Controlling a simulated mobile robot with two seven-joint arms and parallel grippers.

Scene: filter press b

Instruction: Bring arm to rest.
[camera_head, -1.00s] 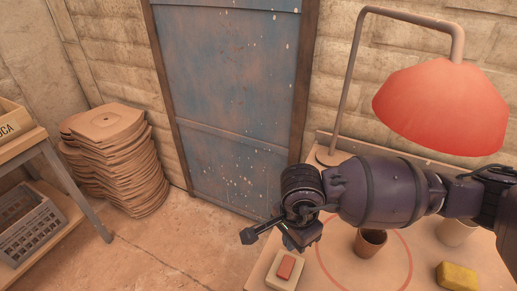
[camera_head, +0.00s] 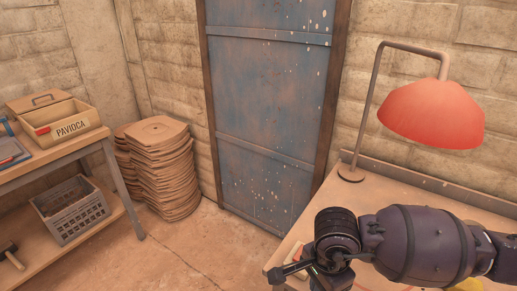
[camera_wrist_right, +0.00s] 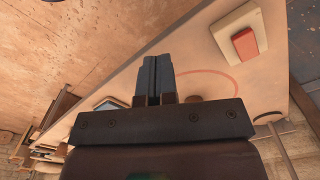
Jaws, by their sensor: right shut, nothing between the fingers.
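My right arm reaches in from the right over the table (camera_head: 405,188) in the head view, with its dark wrist near the table's left edge. My right gripper (camera_wrist_right: 156,62) shows in the right wrist view with its two dark fingers together and nothing between them. In that view it is above the tabletop, apart from a red block (camera_wrist_right: 245,45) on a cream block (camera_wrist_right: 236,24). My left gripper is not in view.
A red lamp (camera_head: 430,115) stands on the table. A yellow object (camera_head: 468,285) is partly hidden by my arm. At left are a stack of brown plates (camera_head: 160,165), a grey crate (camera_head: 72,213) and a PAVIOCA box (camera_head: 70,128). The floor between is clear.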

